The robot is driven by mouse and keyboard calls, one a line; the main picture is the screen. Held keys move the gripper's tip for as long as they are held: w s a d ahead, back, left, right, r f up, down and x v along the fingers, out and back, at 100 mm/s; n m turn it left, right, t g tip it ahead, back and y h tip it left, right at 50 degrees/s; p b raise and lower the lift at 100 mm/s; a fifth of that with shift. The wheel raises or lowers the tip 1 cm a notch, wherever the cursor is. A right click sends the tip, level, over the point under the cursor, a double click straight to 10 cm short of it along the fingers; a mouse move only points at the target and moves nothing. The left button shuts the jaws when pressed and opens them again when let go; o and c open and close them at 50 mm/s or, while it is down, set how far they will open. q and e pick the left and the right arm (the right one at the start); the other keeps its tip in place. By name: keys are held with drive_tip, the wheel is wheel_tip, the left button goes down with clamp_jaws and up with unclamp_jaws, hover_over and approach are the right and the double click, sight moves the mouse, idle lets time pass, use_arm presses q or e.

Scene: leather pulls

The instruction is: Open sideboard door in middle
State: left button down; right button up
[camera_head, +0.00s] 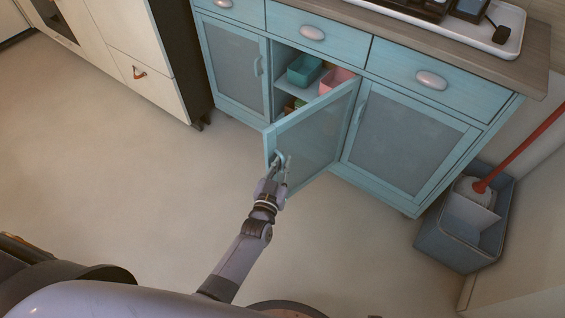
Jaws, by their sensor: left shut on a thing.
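The middle door (315,133) of the blue sideboard (389,51) stands open, swung out into the room with its hinge side on the right. My left gripper (281,163) is shut on the door's handle (279,157) near its free edge. The fingers partly hide the handle. Inside the opening, a green bin (304,71) and a pink bin (335,80) sit on a shelf. The door hides part of the lower inside. My right gripper is not in view.
The sideboard's left door (234,65) and right door (402,139) are shut, as are the drawers above. A blue-grey mop bucket (462,232) with a red-handled mop (522,147) stands at the right. A cream cabinet (145,70) is at the left. The floor in front is clear.

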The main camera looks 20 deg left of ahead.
use_arm(q)
drive_tip(key=c, duration=1.7)
unclamp_jaws()
drive_tip(key=shift+w+d+r, duration=0.1)
drive_tip(key=shift+w+r, duration=0.2)
drive_tip(key=shift+r, duration=0.25)
drive_tip(key=s, duration=0.8)
drive_tip(key=s+f, duration=0.1)
drive_tip(key=s, duration=0.3)
drive_tip(key=shift+s, duration=0.2)
